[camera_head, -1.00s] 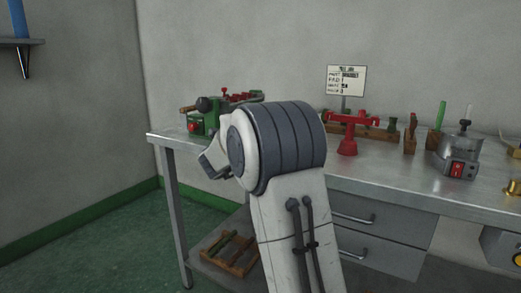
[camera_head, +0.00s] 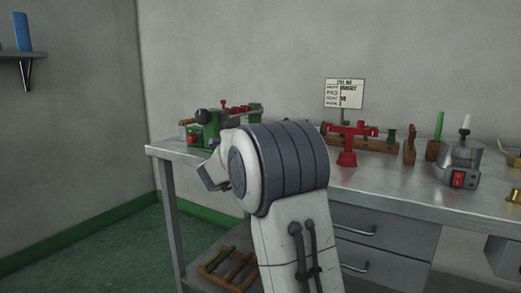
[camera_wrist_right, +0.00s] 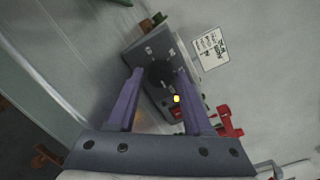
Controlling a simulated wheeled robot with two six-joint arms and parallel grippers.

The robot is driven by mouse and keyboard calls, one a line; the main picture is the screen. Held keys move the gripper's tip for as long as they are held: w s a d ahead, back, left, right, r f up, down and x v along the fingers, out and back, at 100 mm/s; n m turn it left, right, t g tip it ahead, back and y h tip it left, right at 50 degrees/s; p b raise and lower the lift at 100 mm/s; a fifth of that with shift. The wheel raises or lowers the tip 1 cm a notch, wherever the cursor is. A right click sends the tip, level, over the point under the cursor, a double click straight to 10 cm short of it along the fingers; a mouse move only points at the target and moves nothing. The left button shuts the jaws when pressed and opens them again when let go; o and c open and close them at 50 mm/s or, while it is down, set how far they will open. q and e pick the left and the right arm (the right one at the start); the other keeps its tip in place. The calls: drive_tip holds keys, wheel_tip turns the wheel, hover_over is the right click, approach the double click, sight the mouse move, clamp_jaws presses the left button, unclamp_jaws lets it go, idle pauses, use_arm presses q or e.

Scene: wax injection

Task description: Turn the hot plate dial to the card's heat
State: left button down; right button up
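The hot plate (camera_wrist_right: 143,48) is a grey box with pale marks on its face in the right wrist view. Its dark round dial (camera_wrist_right: 159,74) lies between the purple fingertips of my right gripper (camera_wrist_right: 159,71), which are apart. I cannot tell whether they touch the dial, and its setting is unclear. A yellow lamp (camera_wrist_right: 176,99) and a red switch (camera_wrist_right: 178,114) are on the same face. The heat card (camera_head: 344,93) stands at the back of the bench; it also shows in the right wrist view (camera_wrist_right: 211,48). Its writing is too small to read surely. My arm hides the hot plate in the head view.
A red stand (camera_head: 348,145) is right of my arm on the metal bench (camera_head: 390,190). A green device (camera_head: 204,132) is on the left. A metal pot with a red switch (camera_head: 459,165) and a green stick (camera_head: 439,125) stand farther right.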

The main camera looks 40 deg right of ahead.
drive_tip(key=p+v, duration=0.1)
drive_tip(key=v, duration=0.9)
drive_tip(key=shift+s+a, duration=0.15)
drive_tip(key=shift+a, duration=0.1)
